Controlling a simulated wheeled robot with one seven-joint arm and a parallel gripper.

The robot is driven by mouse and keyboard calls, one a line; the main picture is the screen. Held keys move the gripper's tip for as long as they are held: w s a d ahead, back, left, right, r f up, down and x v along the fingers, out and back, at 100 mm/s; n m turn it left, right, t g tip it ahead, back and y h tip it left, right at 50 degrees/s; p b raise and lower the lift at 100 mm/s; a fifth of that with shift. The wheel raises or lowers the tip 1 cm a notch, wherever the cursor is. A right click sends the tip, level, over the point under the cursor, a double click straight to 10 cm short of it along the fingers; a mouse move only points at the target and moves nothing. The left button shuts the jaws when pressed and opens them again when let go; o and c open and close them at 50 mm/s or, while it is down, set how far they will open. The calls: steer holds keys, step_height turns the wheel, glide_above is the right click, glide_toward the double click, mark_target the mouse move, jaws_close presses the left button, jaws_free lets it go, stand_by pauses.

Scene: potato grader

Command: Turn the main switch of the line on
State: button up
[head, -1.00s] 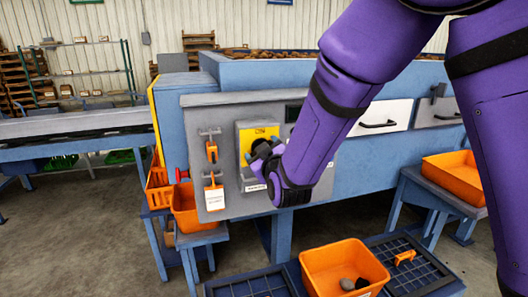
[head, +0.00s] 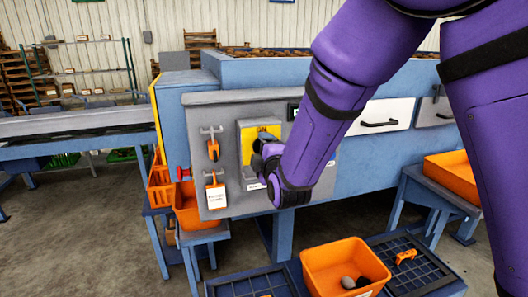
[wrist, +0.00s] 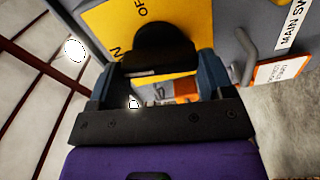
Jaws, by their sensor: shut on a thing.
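The main switch is a yellow plate (head: 246,144) in a grey box on the grey control panel (head: 200,120). In the wrist view its yellow face (wrist: 112,20) shows parts of the ON and OFF lettering, and its black knob (wrist: 165,45) sits between my fingers. My gripper (head: 262,152) is shut on the knob, which it mostly hides in the head view. A partly cut-off label beginning "MAIN SW" (wrist: 291,24) shows beside the switch in the wrist view. I cannot tell the knob's exact setting.
An orange padlock-like piece (head: 213,149) and an orange-and-white tag (head: 215,193) hang left of the switch. A red knob (head: 183,173) sticks out at the panel's left edge. Orange bins (head: 340,262) stand below on stands. Open floor lies at the left.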

steer(key=shift+f+n, duration=0.1)
steer(key=shift+n, duration=0.7)
steer(key=o, duration=0.9)
steer(key=v, duration=1)
steer(key=shift+s, duration=0.4)
